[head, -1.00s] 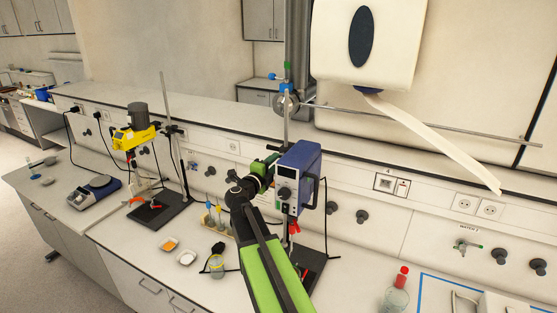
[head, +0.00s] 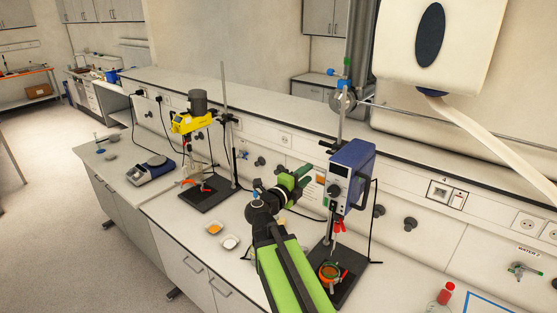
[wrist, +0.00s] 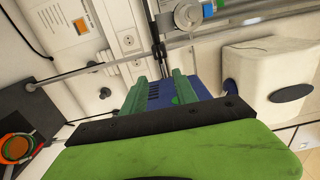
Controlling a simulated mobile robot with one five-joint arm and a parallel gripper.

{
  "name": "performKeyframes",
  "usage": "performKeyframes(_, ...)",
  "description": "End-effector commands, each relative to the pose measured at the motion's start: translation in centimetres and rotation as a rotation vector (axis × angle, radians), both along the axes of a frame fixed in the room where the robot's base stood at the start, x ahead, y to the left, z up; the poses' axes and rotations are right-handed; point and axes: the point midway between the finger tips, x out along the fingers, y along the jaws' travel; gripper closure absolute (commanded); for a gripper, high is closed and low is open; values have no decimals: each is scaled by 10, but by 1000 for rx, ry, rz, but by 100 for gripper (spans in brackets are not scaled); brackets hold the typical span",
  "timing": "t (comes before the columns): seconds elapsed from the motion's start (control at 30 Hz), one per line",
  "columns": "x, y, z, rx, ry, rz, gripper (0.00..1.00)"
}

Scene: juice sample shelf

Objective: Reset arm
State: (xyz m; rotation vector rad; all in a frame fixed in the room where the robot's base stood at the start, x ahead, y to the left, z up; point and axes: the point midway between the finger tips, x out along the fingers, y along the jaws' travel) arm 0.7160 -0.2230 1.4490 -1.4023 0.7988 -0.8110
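My green arm reaches up from the bottom of the head view. My gripper (head: 302,178) is at its end, just left of a blue overhead stirrer (head: 351,172). In the wrist view my gripper (wrist: 160,80) shows two green fingers with a gap between them. The blue stirrer body (wrist: 160,97) shows through that gap. I see nothing held between the fingers. Whether the fingers touch the stirrer is hard to tell, but in the head view they look apart from it.
An orange-rimmed vessel (head: 329,273) stands on the stirrer's black base. A yellow stirrer (head: 190,122) and a blue scale (head: 151,171) stand left. Two small dishes (head: 214,228) lie left of my arm. A red-capped bottle (head: 441,300) is at right. Floor at left is clear.

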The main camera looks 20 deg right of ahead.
Motion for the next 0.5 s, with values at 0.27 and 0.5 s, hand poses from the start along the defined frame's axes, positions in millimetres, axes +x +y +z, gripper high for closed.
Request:
performKeyframes(0.27,1,3,-39,0,0,4,65)
performKeyframes(0.5,14,21,-89,-117,7,87,65)
